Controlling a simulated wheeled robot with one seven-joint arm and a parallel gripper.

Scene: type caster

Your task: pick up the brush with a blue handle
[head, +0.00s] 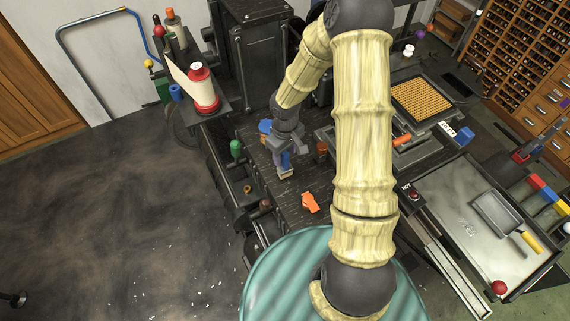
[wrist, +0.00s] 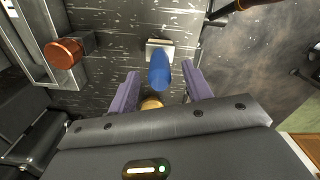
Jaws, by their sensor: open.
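The brush with a blue handle (wrist: 160,70) stands on the dark worktop, with a pale bristle block (wrist: 159,44) at its far end in the wrist view. In the head view its handle (head: 286,160) shows just below my gripper (head: 283,150), partly hidden by the fingers. In the wrist view my gripper (wrist: 160,84) is open, with one purple finger on each side of the blue handle. A gap shows between the handle and each finger. I cannot tell how far down the handle the fingertips reach.
A copper-coloured knob (wrist: 63,53) on a metal fixture is left of the brush in the wrist view. In the head view an orange object (head: 310,202) lies on the worktop nearer my base. A green knob (head: 236,148) stands at the worktop's left edge, beside open floor.

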